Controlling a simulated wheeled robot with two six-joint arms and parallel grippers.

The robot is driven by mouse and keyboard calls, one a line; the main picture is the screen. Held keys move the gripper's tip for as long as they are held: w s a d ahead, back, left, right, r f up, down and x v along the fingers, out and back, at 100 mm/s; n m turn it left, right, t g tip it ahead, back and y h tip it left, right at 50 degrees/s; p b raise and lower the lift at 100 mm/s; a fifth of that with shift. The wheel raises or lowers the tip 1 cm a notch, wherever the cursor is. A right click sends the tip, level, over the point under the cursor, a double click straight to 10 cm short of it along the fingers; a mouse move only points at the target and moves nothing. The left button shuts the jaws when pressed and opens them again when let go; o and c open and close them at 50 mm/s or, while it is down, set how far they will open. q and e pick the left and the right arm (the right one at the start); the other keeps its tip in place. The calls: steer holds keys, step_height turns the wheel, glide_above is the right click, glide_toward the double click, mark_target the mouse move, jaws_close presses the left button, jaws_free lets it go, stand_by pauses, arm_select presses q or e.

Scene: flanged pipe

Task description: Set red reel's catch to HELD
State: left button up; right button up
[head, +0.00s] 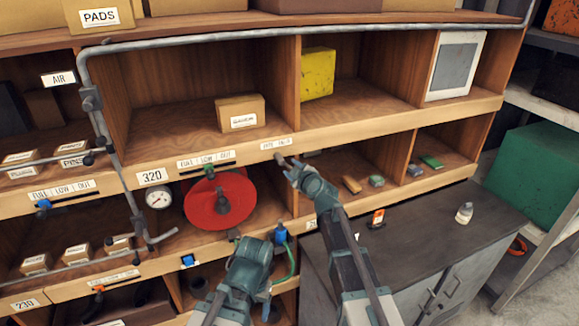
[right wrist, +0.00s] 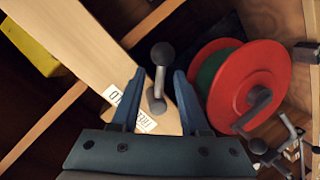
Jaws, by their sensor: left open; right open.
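The red reel (head: 220,199) sits in the bay marked 320. In the right wrist view the reel (right wrist: 220,90) shows a green winding between red flanges. Its catch is a grey ball-ended lever (right wrist: 162,54) on the wooden shelf edge, beside a FREE/HELD label (right wrist: 130,108). Which word it points to I cannot tell. My right gripper (right wrist: 158,82) is open, with one finger on each side of the lever; contact is not clear. In the head view my right gripper (head: 287,165) is at the shelf edge, right of the reel. My left gripper (head: 257,238) is open below the reel.
A gauge (head: 158,197) is left of the reel. A FULL/LOW/OUT strip (head: 205,159) with a green slider is above it. A grey pipe (head: 115,150) runs down the left. A yellow box (head: 317,73) and a carton (head: 240,113) stand on the upper shelf. A grey cabinet (head: 420,240) is at right.

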steer(key=p+v, duration=0.2)
steer(key=v, duration=0.9)
steer(key=shift+s+p, duration=0.35)
steer(key=s+a+f+m+g+b, duration=0.1)
steer(key=s+a+f+g+b, duration=0.25)
steer(key=f, duration=0.45)
steer(key=s+a+f+g+b, duration=0.2)
steer(key=s+a+f+b, duration=0.1)
steer(key=s+f+b, duration=0.3)
steer(key=s+a+f+m+g+b, duration=0.1)
steer(key=s+a+f+g+b, duration=0.15)
steer(key=f, duration=0.65)
steer(key=s+d+f+m+g+h+b, duration=0.2)
steer(key=s+f+m+g+h+b, duration=0.1)
steer(key=s+f+b, duration=0.2)
steer(key=s+d+f+m+g+h+b, duration=0.2)
steer(key=s+f+m+g+h+b, duration=0.1)
steer(key=s+f, duration=0.7)
steer(key=s+m+b, duration=0.1)
steer(key=b, duration=0.1)
steer(key=shift+s+d+f+b, duration=0.25)
steer(key=shift+s+b, duration=0.1)
